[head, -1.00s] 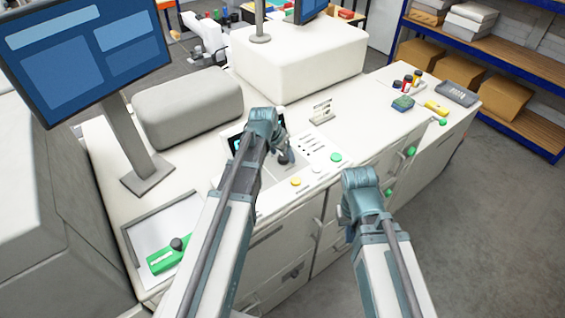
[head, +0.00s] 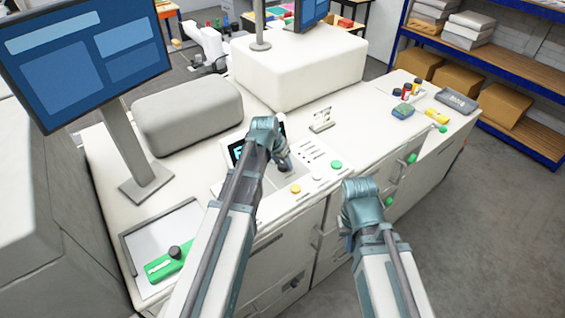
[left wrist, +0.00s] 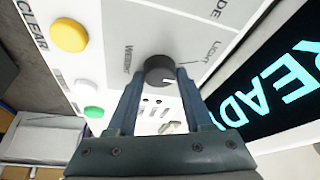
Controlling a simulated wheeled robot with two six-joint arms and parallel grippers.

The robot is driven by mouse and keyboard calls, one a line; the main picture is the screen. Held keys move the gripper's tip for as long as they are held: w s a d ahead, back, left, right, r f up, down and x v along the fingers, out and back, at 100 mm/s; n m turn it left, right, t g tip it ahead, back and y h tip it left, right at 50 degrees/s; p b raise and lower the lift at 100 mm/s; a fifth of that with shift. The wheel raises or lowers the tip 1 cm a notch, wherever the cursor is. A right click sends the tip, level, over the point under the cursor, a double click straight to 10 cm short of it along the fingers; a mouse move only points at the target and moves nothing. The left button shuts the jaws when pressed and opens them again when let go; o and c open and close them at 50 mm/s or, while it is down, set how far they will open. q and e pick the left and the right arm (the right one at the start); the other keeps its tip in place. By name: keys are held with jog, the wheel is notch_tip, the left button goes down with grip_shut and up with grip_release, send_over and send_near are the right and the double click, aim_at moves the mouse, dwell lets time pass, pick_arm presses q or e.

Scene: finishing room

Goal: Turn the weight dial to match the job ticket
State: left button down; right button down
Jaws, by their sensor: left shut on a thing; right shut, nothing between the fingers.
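The weight dial (left wrist: 159,71) is a dark round knob with a white pointer mark, on a pale panel lettered WEIGHT and LIGHT. My left gripper (left wrist: 159,82) is shut on it, one finger on each side. In the head view my left gripper (head: 285,165) reaches down to the control panel, and its arm hides most of the dial. A small card in a stand (head: 322,117) is on the counter behind the panel; its writing is too small to read. My right gripper (head: 348,243) is shut and empty in front of the cabinet, its fingertips mostly hidden.
Beside the dial are a yellow button (head: 296,189), a green button (head: 336,164) and a lit screen (left wrist: 270,90) reading READY. A tray (head: 130,240) with a green tool (head: 165,270) is at left. A monitor (head: 85,60) stands behind. The floor at right is clear.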

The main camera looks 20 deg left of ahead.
pick_arm(q)
jog(key=n+y, duration=0.2)
jog(key=n, duration=0.3)
jog(key=shift+d, duration=0.15)
jog(key=shift+c, duration=1.5)
grip_release()
jog(key=shift+r, duration=0.15)
jog(key=p+v, duration=1.2)
jog(key=v, duration=0.1)
jog(key=shift+s+r+p, duration=0.2)
jog(key=shift+r+p, duration=0.05)
jog(key=shift+p, duration=0.15)
